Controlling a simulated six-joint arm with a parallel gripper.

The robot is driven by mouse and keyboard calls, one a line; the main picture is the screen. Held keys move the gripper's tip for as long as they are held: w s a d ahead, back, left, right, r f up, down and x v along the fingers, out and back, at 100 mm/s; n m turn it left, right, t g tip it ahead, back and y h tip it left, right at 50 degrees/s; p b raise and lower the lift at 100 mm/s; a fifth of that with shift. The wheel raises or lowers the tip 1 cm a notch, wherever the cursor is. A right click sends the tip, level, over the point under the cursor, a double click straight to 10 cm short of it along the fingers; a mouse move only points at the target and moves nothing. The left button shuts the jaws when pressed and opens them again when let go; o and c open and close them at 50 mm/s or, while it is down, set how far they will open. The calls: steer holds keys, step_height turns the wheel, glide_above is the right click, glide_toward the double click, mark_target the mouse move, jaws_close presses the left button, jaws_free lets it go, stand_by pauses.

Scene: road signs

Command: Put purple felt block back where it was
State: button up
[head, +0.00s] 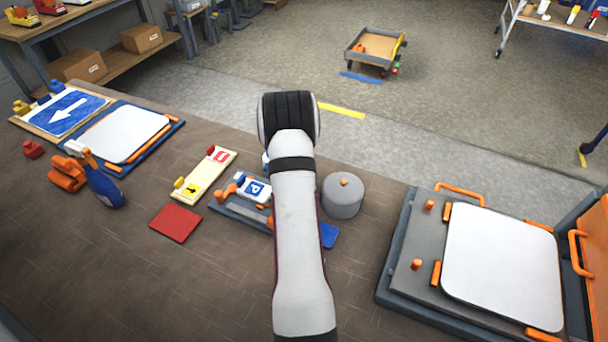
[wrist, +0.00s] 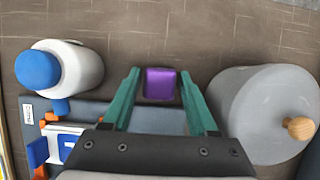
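The purple felt block (wrist: 160,84) shows in the wrist view as a small purple square. It lies between the tips of my gripper (wrist: 160,76), with a narrow gap on each side. The two green fingers stand apart, so my gripper looks open around or just above the block. I cannot tell the height of the fingertips over it. In the head view my arm hides the block and the fingers.
A grey round container with a wooden knob (wrist: 265,110) stands close right of my gripper. A white bottle with a blue cap (wrist: 62,68) is at left. A grey tray (wrist: 90,112) with a small sign lies below. A red square (head: 176,223) lies farther left.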

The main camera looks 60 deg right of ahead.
steer(key=shift+o, duration=1.1)
steer(key=v, duration=1.2)
steer(key=w+a+r+m+y, duration=0.1)
steer(key=w+a+r+m, duration=0.2)
steer(key=a, duration=0.5)
steer(key=w+a+r+m, duration=0.2)
steer(key=a+r+m, duration=0.2)
steer(key=a, duration=0.4)
steer(key=s+a+r+m+y, duration=0.25)
steer(key=a+m, duration=0.25)
steer(key=a, duration=0.5)
steer(key=s+a+r+m+y, duration=0.1)
steer(key=s+a+m, duration=0.25)
steer(key=a, duration=0.65)
steer(key=s+a+m+y, duration=0.2)
steer(key=s+a+m, duration=0.6)
steer(key=s+a, duration=0.1)
steer(key=shift+a+f, duration=0.35)
steer(key=shift+a, duration=0.55)
steer(key=shift+s, duration=0.1)
